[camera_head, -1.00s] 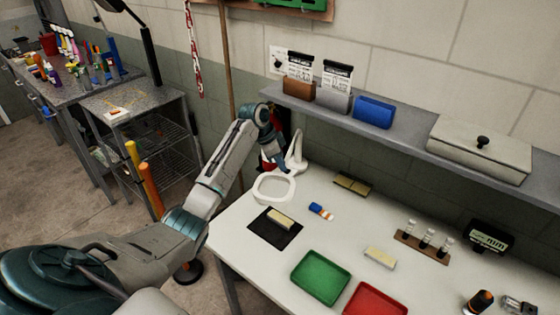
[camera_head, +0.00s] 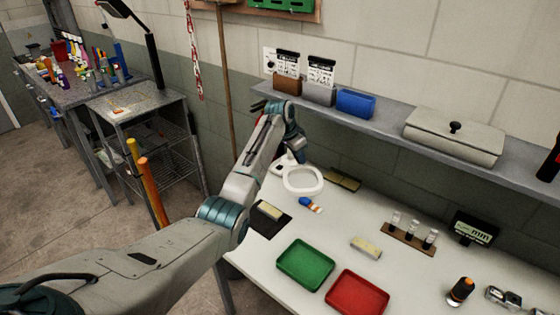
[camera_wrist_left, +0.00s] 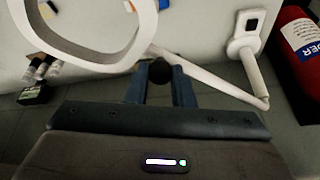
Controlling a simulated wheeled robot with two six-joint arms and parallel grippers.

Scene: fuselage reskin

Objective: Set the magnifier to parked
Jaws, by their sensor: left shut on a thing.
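The magnifier (camera_head: 319,185) is a white ring lens on a jointed arm at the back left of the white bench. My left gripper (camera_head: 291,156) is at the magnifier, behind the ring's left side, its fingertips largely hidden in the head view. In the left wrist view, the magnifier ring (camera_wrist_left: 108,62) fills the upper left, and its white arm runs right to a base post. There my left gripper (camera_wrist_left: 160,74) is shut on a dark round knob (camera_wrist_left: 160,70) beside the ring. My right gripper is out of view.
Green (camera_head: 305,265) and red (camera_head: 357,294) trays sit in front. A shelf (camera_head: 390,118) with bins overhangs the bench's back. A red extinguisher (camera_wrist_left: 301,50) stands beside the magnifier base in the wrist view.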

